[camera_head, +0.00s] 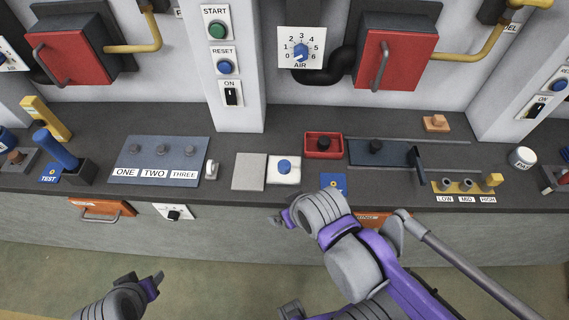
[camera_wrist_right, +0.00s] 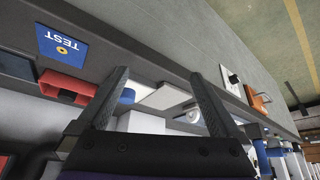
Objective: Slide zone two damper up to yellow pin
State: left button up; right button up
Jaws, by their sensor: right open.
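The blue panel labelled ONE, TWO, THREE (camera_head: 140,148) lies on the counter at left in the head view. The grey knob above TWO (camera_head: 161,150) stands on it, level with its two neighbours. I cannot make out a yellow pin by this knob. My right gripper (camera_head: 282,218) is in front of the counter, right of the panel and apart from it; in the wrist view (camera_wrist_right: 157,75) its fingers are spread with nothing gripped. My left gripper (camera_head: 155,283) is low at the bottom left, away from the counter; its finger opening is unclear.
A grey plate (camera_head: 249,172) and a white block with a blue button (camera_head: 284,169) sit right of the panel. A white upright switch (camera_head: 211,169) is at its right edge. A blue lever (camera_head: 57,150) stands to the left. An orange drawer (camera_head: 102,210) is below.

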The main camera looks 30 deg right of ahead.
aim_at(375, 152)
jog(key=z, duration=2)
